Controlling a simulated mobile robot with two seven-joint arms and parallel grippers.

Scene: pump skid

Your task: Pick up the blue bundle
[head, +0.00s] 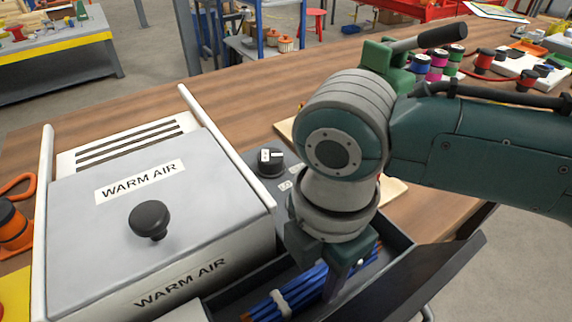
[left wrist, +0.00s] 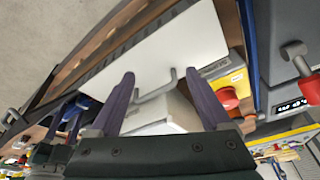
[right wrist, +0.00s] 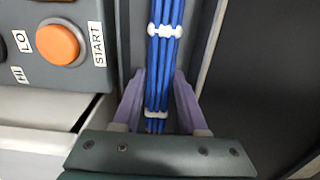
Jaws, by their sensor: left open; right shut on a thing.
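The blue bundle (head: 300,292) is several blue rods or cables held by white ties. It lies lengthwise in a dark open drawer or tray (head: 232,300) at the front of the warm air box. My right gripper (right wrist: 158,100) is down at the drawer with its fingers on both sides of the bundle (right wrist: 164,60), shut on it. In the head view my right gripper (head: 335,280) covers part of the bundle. My left gripper (left wrist: 168,95) is open and empty, away from the bundle; it does not show in the head view.
The warm air box (head: 90,225) with a black knob stands left of the drawer. A dial (head: 270,160) sits beside it. An orange START button (right wrist: 58,42) is close to my right gripper.

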